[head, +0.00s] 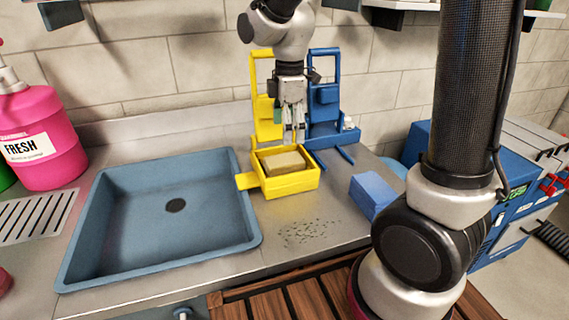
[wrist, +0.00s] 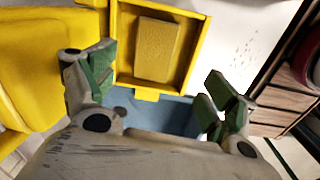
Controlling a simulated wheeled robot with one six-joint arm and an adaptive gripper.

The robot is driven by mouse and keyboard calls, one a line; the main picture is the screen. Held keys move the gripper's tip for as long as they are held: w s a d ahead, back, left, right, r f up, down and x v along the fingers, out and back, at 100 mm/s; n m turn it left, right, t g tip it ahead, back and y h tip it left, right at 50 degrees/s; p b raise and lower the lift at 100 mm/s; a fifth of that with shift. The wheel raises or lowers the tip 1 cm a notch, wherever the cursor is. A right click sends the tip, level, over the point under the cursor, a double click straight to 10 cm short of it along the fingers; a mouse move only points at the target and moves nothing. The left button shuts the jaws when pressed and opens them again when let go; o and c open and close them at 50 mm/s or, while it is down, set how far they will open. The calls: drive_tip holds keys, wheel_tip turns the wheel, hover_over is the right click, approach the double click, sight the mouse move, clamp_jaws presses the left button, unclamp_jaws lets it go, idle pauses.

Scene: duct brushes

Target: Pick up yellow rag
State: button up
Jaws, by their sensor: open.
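The yellow rag (head: 284,163) is a tan-yellow, folded block lying in a small yellow tray (head: 292,187) on the counter, right of the sink. In the wrist view the rag (wrist: 158,50) shows a rough, speckled surface inside the yellow tray (wrist: 122,45), with bare tray floor around it. My gripper (head: 293,138) hangs pointing down above the back of the tray, apart from the rag. In the wrist view my gripper (wrist: 157,92) has its green-padded fingers spread wide with nothing between them. The rag lies beyond the fingers.
A yellow stand (head: 265,115) and a blue stand (head: 326,105) rise close behind the tray. A blue block (head: 373,193) sits to the right. The blue sink (head: 130,205) is left, with a pink bottle (head: 45,140) beyond. Dark crumbs (head: 308,231) lie on the counter in front.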

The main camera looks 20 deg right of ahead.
sight(284, 159)
drive_tip(key=shift+w+a+f+n, duration=0.25)
drive_tip(key=shift+a+f, duration=0.1)
drive_tip(key=shift+f, duration=0.2)
drive_tip(key=shift+w+a+f+n, duration=0.25)
drive_tip(key=shift+a+f, duration=0.1)
drive_tip(key=shift+f, duration=0.15)
drive_tip(key=f, duration=0.7)
drive_tip(key=shift+w+d, duration=0.1)
drive_tip(key=shift+d, duration=0.25)
drive_tip(key=shift+r, duration=0.1)
drive_tip(key=c, duration=1.2)
wheel_tip(284, 159, up, 10)
drive_tip(key=o, duration=0.6)
drive_tip(key=shift+a, duration=0.1)
drive_tip(key=c, duration=0.4)
